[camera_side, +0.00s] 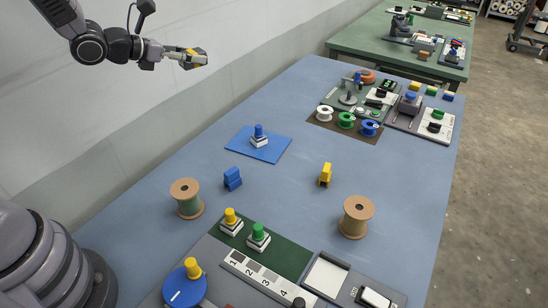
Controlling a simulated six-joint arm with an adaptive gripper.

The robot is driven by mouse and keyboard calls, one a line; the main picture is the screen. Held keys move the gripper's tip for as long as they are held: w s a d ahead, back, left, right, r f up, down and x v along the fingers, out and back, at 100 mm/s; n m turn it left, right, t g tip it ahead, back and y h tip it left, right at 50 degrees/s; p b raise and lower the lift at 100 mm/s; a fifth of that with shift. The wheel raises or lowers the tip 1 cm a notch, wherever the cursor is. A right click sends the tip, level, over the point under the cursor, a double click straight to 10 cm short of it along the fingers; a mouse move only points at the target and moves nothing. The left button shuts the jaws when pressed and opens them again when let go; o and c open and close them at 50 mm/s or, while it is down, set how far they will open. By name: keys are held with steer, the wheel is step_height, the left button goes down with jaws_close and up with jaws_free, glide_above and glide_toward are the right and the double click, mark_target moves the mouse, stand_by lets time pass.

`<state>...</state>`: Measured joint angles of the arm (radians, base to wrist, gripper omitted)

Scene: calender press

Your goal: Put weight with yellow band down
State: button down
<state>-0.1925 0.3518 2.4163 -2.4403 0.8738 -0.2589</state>
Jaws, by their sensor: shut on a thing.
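My gripper (197,58) is at the upper left, raised high in front of the pale wall and well clear of the blue table (285,215). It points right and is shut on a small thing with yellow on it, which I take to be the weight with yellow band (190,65). The fingers hide most of the weight, so its full shape cannot be told.
A blue mat (242,148) bears a blue-knobbed piece (259,136). A blue block (233,179), yellow piece (325,174) and two spools (187,198) (356,216) stand mid-table. Knobbed panels fill the front (285,250); spools and devices fill the back.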

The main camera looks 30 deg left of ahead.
steer(key=shift+s+a+r+n+y, duration=0.25)
steer(key=shift+a+r+n+y, duration=0.2)
steer(key=shift+a, duration=0.15)
steer(key=shift+d, duration=0.1)
steer(key=w+d+f+m+g+h, duration=0.25)
steer(key=w+d+m+h, duration=0.2)
steer(key=d, duration=0.45)
steer(key=m+g+h, duration=0.1)
steer(key=m+g, duration=1.8)
steer(key=g, duration=0.1)
glide_above(288, 259)
step_height(288, 259, down, 23)
steer(key=shift+f, duration=3.05)
